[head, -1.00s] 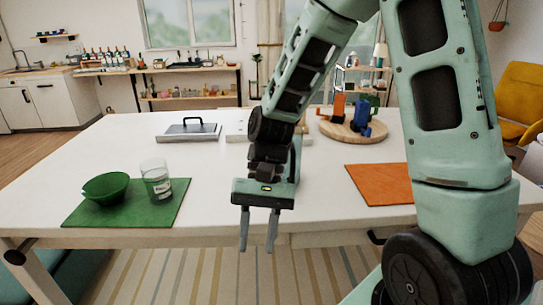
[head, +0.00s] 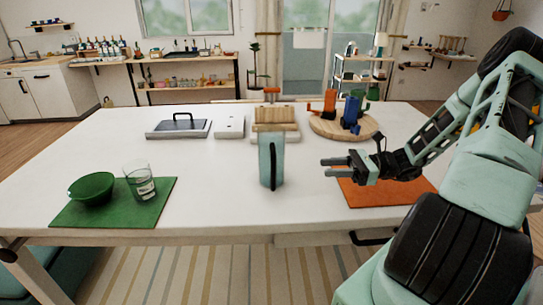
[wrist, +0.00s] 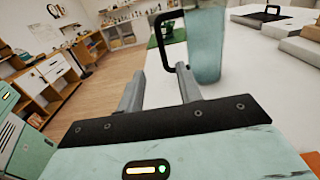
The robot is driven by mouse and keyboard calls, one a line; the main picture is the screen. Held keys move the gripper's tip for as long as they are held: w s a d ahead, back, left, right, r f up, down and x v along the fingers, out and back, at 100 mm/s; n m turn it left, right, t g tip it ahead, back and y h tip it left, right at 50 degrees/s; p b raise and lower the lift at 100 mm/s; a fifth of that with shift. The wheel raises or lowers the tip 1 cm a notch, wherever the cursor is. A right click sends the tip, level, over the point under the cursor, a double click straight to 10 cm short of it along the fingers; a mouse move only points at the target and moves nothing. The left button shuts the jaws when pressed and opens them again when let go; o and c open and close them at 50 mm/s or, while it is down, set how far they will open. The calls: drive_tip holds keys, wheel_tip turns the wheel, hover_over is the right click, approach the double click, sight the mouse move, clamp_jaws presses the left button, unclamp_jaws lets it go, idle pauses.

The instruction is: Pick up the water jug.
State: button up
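The water jug (head: 271,160) is a tall pale teal vessel with a dark handle on its near side. It stands upright near the front middle of the white table. My gripper (head: 325,167) is to the right of the jug, above the orange mat's left part, with its fingers pointing left toward it. The fingers are apart with nothing between them, and a gap separates them from the jug. In the wrist view the jug (wrist: 206,45) stands beyond the right fingertip, with its black handle on the left.
A green mat (head: 150,215) holds a green bowl (head: 92,188) and a clear glass (head: 139,181) at left. An orange mat (head: 405,195) lies under my arm. Behind stand a lidded grey tray (head: 178,129), wooden blocks (head: 275,116) and a round board (head: 325,130) with mugs.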

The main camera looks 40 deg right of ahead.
sight(273, 190)
drive_tip(key=shift+f+p+x, duration=0.15)
drive_tip(key=shift+p+x, duration=0.95)
drive_tip(key=shift+x, duration=2.85)
drive_tip(key=shift+f+p+x, duration=0.1)
drive_tip(key=shift+p+x, duration=1)
drive_tip(key=shift+x, duration=2.9)
drive_tip(key=shift+w, duration=0.1)
clamp_jaws()
drive_tip(key=shift+r, duration=0.15)
